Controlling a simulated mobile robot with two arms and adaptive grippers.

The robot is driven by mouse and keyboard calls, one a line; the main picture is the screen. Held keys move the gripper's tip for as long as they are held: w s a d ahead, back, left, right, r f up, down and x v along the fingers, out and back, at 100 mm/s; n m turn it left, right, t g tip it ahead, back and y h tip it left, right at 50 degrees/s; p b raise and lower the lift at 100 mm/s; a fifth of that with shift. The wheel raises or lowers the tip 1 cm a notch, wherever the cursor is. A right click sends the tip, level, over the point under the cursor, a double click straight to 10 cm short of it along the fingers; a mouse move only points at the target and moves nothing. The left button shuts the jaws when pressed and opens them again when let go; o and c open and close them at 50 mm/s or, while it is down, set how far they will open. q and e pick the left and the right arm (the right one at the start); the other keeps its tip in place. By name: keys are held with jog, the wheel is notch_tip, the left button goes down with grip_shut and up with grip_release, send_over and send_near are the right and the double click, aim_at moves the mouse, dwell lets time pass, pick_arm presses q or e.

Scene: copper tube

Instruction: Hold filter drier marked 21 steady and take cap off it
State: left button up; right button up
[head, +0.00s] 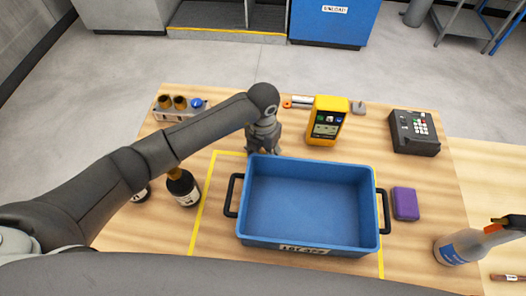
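A dark cylinder with a pale label and a brownish top (182,187) stands upright on the table, left of the blue crate. A similar dark one (141,194) is mostly hidden behind my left arm. No number 21 can be read on either, so I cannot tell which is the marked filter drier. My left gripper (264,148) points down at the far edge of the crate, away from both cylinders. Its fingers are small and dark, and their opening cannot be made out. My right gripper is not in view.
An empty blue crate (378,215) fills the table's middle. Behind it stand a yellow meter (327,120) and a rack (167,115) with small parts.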

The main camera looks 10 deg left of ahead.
aim_at(263, 154)
pick_arm(q)
notch_tip(263, 154, up, 12)
jog(key=b, duration=0.3)
